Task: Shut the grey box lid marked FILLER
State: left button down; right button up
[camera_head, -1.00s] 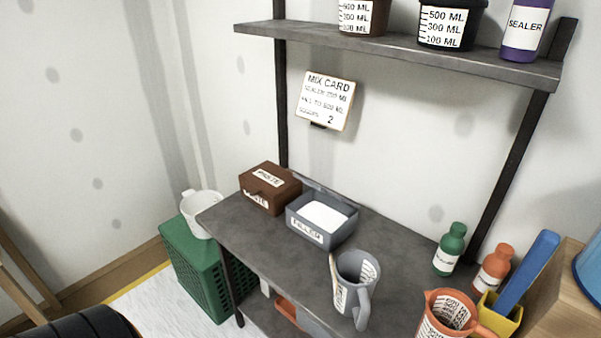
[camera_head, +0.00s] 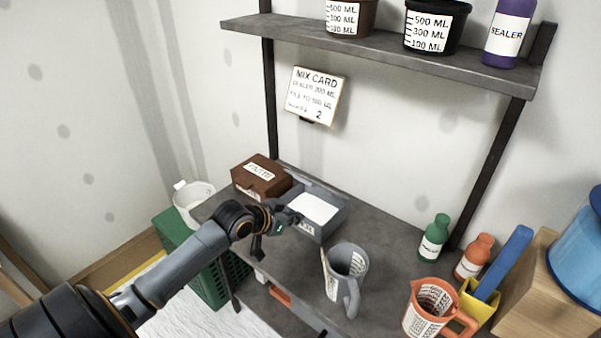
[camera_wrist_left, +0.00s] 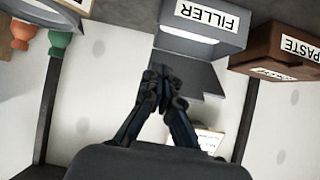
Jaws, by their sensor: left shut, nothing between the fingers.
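The grey FILLER box (camera_head: 333,223) stands on the grey bench beside the brown PASTE box (camera_head: 262,179). Its lid (camera_head: 318,187) is open, raised at the back, and white filler (camera_head: 313,207) shows inside. In the left wrist view, which is upside down, the FILLER box (camera_wrist_left: 205,42) is at the top and the grey lid panel (camera_wrist_left: 198,78) below it. My right gripper is not in view.
A grey measuring jug (camera_head: 347,262) stands close in front of the box. An orange jug (camera_head: 428,305), green bottle (camera_head: 434,238) and orange bottle (camera_head: 474,257) stand to the right. A shelf (camera_head: 380,52) hangs above, and a mix card (camera_head: 315,95) is on the wall.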

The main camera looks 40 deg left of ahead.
aim_at(302, 179)
pick_arm(q)
jog(key=w+a+r+n+t, duration=0.1)
jog(key=w+a+r, duration=0.2)
jog(key=a+r, duration=0.15)
jog(key=w+a+r+t, duration=0.2)
jog(key=w+a+r, duration=0.1)
jog(key=r, duration=0.2)
jog(key=shift+y, duration=0.3)
jog(key=x, duration=0.3)
jog(key=p+x, duration=0.1)
jog(key=x, duration=0.2)
jog(key=p+x, duration=0.1)
jog(key=x, duration=0.2)
jog(key=shift+w+d+r, duration=0.1)
jog(key=shift+w+d, duration=0.2)
jog(key=shift+w, duration=0.05)
jog(key=shift+s+a+f+p, duration=0.1)
jog(key=shift+s+f+p, duration=0.95)
jog(key=shift+s+f, duration=0.45)
